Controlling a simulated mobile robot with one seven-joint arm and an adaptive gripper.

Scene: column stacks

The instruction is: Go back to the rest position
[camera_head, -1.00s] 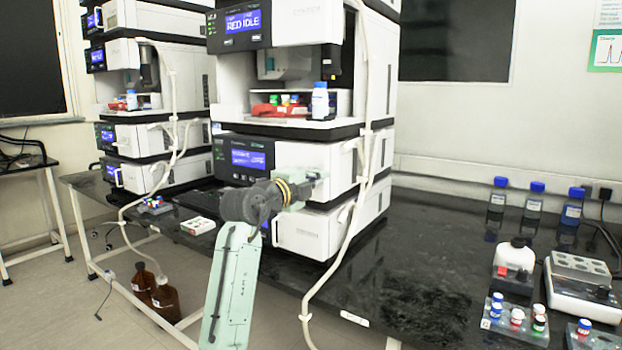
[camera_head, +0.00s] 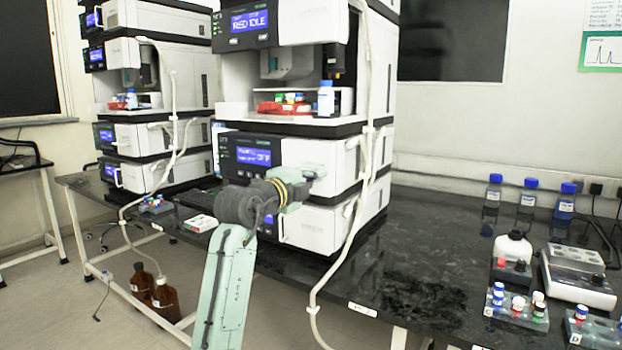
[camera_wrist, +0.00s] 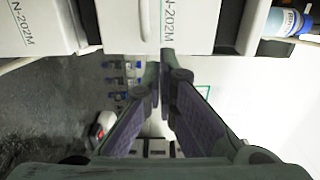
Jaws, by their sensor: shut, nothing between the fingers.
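My gripper (camera_wrist: 160,75) shows in the wrist view with its two dark fingers meeting at the tips, and nothing is visible between them. In the head view my pale green arm reaches up from the bottom, and its end stands in front of the white lower modules (camera_head: 320,165) of the nearer instrument stack. The fingers are hard to make out there, and I cannot tell how close they are to the module. In the wrist view, white panels (camera_wrist: 135,18) lie beyond the fingertips at the top.
A second instrument stack (camera_head: 165,95) stands at the left. A pale tube (camera_head: 350,235) hangs down the nearer stack. Blue-capped bottles (camera_head: 528,195), a white device (camera_head: 578,278) and a vial rack (camera_head: 515,312) stand on the right of the black bench (camera_head: 420,270). The bench between is clear.

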